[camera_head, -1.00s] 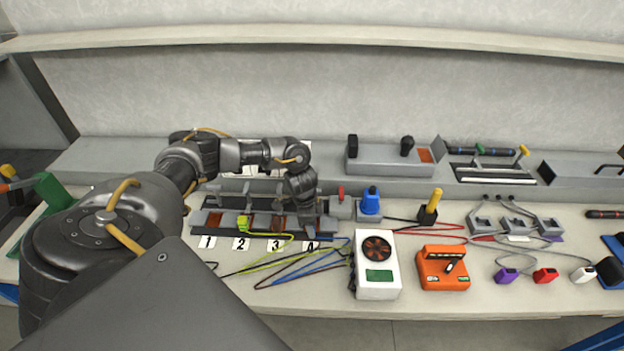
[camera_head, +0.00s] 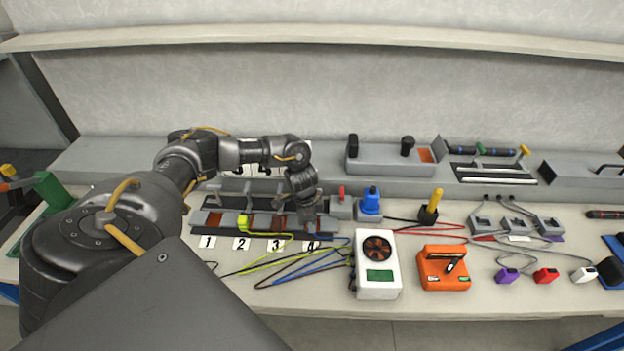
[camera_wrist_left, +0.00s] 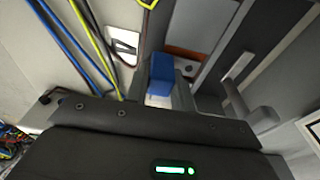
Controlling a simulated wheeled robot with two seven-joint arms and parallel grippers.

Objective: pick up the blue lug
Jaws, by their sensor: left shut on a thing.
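The blue lug (camera_wrist_left: 162,68) shows in the left wrist view as a blue block just ahead of my gripper body, with a pale part on its near side. My left gripper (camera_head: 309,212) is over the right end of the terminal block (camera_head: 262,222), near label 4. In the head view the gripper hides the lug. A blue cable (camera_head: 318,263) runs on the table in front. A yellow-green lug (camera_head: 242,222) sits in the block near label 2.
A white box with a fan (camera_head: 377,280), an orange device (camera_head: 443,268) and a blue knob (camera_head: 370,201) stand right of the block. Yellow, black and blue cables lie before it. A grey ledge (camera_head: 110,160) with a switch box (camera_head: 385,158) runs behind.

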